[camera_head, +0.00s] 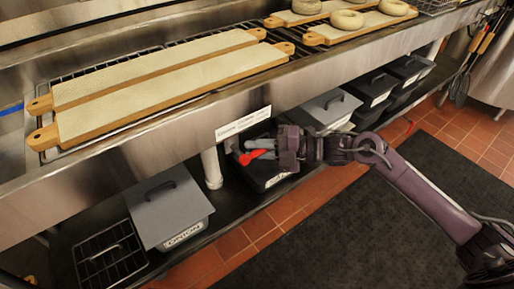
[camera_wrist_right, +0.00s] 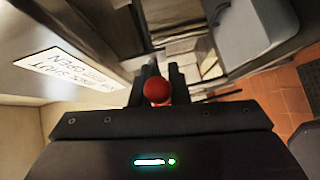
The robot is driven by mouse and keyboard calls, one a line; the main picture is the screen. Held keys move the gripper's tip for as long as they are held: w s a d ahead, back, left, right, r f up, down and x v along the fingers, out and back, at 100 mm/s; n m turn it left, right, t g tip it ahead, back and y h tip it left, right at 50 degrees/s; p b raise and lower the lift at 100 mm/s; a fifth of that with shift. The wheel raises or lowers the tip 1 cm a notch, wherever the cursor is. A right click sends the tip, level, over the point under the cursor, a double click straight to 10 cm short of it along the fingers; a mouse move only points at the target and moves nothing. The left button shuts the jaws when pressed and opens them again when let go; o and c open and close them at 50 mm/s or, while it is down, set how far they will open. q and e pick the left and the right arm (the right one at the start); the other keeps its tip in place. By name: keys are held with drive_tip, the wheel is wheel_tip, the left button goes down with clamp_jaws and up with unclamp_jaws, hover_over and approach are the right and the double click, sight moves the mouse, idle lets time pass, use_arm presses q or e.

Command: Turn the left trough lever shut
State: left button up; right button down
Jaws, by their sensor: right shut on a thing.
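The red trough lever (camera_head: 256,154) sticks out below the front of the steel trough, under a white label (camera_head: 243,124). My right gripper (camera_head: 272,150) reaches it from the right and is shut on it. In the right wrist view the lever's round red end (camera_wrist_right: 157,90) sits between the two dark fingers of my right gripper (camera_wrist_right: 157,84). The lever's pivot is hidden. My left gripper is not in view.
Long wooden boards (camera_head: 160,75) lie on the trough, and bagels (camera_head: 347,19) on boards at the back right. Lidded bins, one marked onion (camera_head: 185,232), stand on the low shelf. A white pipe (camera_head: 211,168) drops left of the lever. A dark mat (camera_head: 350,225) covers the floor.

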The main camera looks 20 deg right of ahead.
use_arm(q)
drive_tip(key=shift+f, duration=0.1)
use_arm(e)
drive_tip(key=shift+f, duration=0.1)
